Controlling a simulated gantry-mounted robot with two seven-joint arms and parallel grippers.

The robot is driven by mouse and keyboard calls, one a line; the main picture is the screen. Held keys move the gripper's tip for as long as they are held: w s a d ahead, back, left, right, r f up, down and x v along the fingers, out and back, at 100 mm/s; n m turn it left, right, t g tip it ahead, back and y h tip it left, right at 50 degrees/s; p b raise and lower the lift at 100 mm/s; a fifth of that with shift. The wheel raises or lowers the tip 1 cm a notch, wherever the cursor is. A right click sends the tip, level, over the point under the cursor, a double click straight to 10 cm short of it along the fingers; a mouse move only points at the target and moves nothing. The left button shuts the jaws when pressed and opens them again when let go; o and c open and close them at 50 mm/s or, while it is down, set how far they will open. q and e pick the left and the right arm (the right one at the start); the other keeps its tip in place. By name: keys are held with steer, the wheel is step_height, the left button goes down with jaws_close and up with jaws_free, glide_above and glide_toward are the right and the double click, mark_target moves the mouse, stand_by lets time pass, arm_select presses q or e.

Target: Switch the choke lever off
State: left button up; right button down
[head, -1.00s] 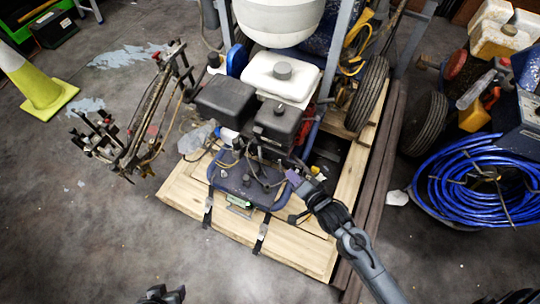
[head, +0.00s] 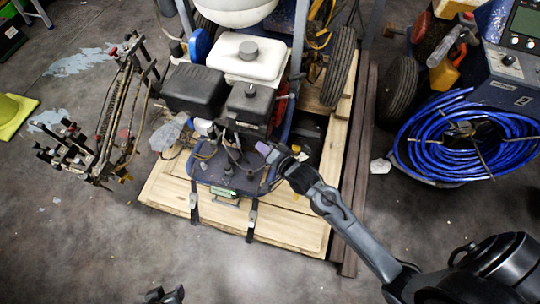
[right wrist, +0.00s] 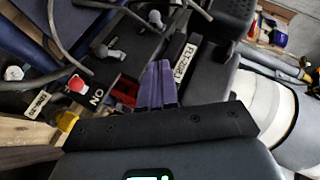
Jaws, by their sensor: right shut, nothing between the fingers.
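The line striper's engine (head: 247,104) stands on a wooden pallet, with a blue-framed panel in front. My right gripper (head: 267,150) is at the engine's right front, its purple fingers together and empty. In the right wrist view the shut fingers (right wrist: 160,84) point in among the engine controls. A red switch (right wrist: 77,84) beside an "ON" label, a grey knob (right wrist: 112,54) and a yellow knob (right wrist: 66,121) lie left of the fingers. I cannot tell which part is the choke lever. My left gripper (head: 165,295) shows only as dark tips at the bottom edge.
Cables (right wrist: 70,40) cross near the controls. The pallet (head: 290,228) has black straps at its front. A blue hose coil (head: 420,145) lies on the right, and a metal frame with a spray assembly (head: 118,120) stands on the left. The floor in front is clear.

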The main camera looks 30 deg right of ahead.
steer(key=w+a+f+b, duration=0.3)
steer(key=w+b, duration=0.1)
steer(key=w, duration=0.1)
steer(key=shift+w+a+f, duration=0.15)
steer(key=shift+a+f, duration=0.05)
steer(key=shift+f, duration=0.15)
stand_by(0.3)
